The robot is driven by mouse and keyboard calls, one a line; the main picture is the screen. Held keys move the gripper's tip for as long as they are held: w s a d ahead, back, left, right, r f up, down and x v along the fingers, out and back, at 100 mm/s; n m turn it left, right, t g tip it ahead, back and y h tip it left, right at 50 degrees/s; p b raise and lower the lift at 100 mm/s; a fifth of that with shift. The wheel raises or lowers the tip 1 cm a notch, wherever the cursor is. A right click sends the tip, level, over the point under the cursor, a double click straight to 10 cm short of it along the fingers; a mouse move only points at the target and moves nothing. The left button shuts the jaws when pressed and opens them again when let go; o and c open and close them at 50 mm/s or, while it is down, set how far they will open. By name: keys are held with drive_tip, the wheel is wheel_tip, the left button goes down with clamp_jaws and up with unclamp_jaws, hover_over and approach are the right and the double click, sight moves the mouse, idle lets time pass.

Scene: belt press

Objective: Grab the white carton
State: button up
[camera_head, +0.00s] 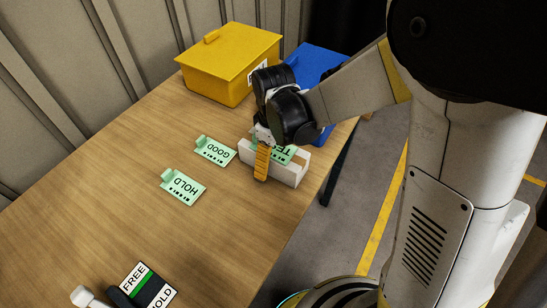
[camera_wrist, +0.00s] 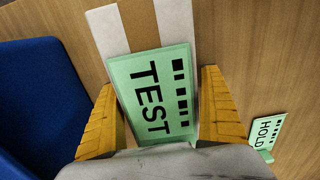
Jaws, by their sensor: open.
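The white carton (camera_head: 288,175) stands on the wooden table near its right edge. In the wrist view, the carton (camera_wrist: 178,25) has a brown band, and a green TEST card (camera_wrist: 155,97) covers part of its top. My gripper (camera_wrist: 158,82) is open, with one yellow finger on each side of the carton and card. In the head view, one yellow finger (camera_head: 262,164) shows against the carton's left side; the other is hidden. I cannot tell whether either finger touches the carton.
A yellow lidded bin (camera_head: 222,68) and a blue bin (camera_head: 318,62) stand at the far end. Green GOOD (camera_head: 216,151) and HOLD (camera_head: 183,187) cards lie left of the carton. A FREE/HOLD panel (camera_head: 145,288) sits at the near edge.

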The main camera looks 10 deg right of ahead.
drive_tip(key=c, duration=1.5)
drive_tip(key=shift+r, duration=0.15)
wheel_tip(320, 180, up, 10)
drive_tip(key=p, duration=0.4)
